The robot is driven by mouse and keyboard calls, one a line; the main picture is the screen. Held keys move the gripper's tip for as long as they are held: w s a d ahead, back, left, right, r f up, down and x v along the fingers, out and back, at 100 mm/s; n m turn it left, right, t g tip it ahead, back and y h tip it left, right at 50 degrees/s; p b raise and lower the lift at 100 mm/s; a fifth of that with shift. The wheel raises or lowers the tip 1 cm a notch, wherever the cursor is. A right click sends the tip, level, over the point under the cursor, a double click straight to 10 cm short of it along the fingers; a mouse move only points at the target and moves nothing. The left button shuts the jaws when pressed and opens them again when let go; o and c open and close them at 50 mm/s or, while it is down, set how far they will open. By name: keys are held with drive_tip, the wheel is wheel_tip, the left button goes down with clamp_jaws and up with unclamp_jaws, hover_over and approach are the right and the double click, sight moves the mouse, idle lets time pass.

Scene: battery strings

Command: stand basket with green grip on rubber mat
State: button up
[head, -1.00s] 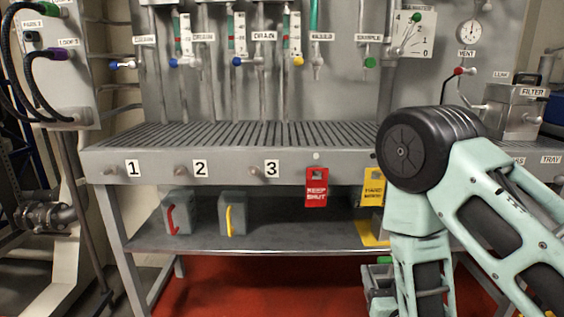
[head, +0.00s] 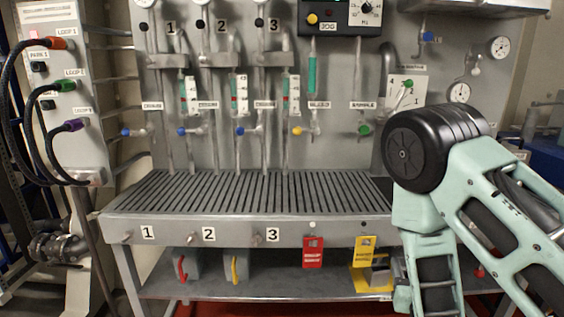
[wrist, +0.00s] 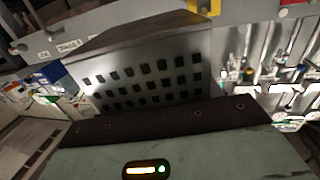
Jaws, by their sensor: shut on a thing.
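A grey metal basket with rows of square holes (wrist: 150,75) fills the middle of the wrist view, just beyond my gripper (wrist: 165,118). My gripper shows there as a pale green body with a dark front edge, shut on the basket. The basket's green grip is hidden behind it, and the basket looks tilted in this view. In the head view my arm runs down out of the picture at the lower right, so the gripper and basket do not show. A dark patch (head: 380,188) lies right of the bench slats, partly behind my arm; I cannot tell whether it is the rubber mat.
The slatted bench top (head: 240,200) is clear. Below its front hang a red tag (head: 313,252) and a yellow tag (head: 363,250). The lower shelf (head: 270,287) holds grey blocks with red and yellow handles (head: 187,265). Valves and tubes line the back panel.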

drive_tip(key=shift+m+h, duration=0.5)
drive_tip(key=shift+h, duration=0.2)
drive_tip(key=d+r+p, duration=0.1)
drive_tip(key=r+p, duration=0.1)
drive_tip(key=r, duration=0.1)
drive_tip(key=d+r+p, duration=0.1)
drive_tip(key=r+p, duration=0.1)
drive_tip(key=d+r+p, duration=0.1)
drive_tip(key=r+p, duration=0.1)
drive_tip(key=r, duration=0.1)
drive_tip(key=shift+w+r+p, duration=0.15)
drive_tip(key=shift+r+p, duration=0.15)
drive_tip(key=shift+p, duration=0.05)
drive_tip(key=shift+n+g+y, duration=0.3)
drive_tip(key=shift+y, duration=0.2)
drive_tip(key=s+f, duration=0.1)
drive_tip(key=f, duration=0.3)
drive_tip(key=s+f, duration=0.1)
drive_tip(key=f, duration=0.2)
drive_tip(key=shift+s+a+f, duration=0.1)
drive_tip(key=shift+s+a, duration=0.2)
drive_tip(key=shift+a, duration=0.1)
drive_tip(key=s+f+n+t+y, duration=0.1)
drive_tip(key=s+f+n+y, duration=0.1)
drive_tip(key=s+f+y, duration=0.2)
drive_tip(key=shift+d+f+n, duration=0.35)
drive_tip(key=shift+f+n, duration=0.05)
drive_tip(key=shift+f, duration=1.3)
drive_tip(key=shift+s, duration=0.1)
drive_tip(key=shift+d, duration=0.1)
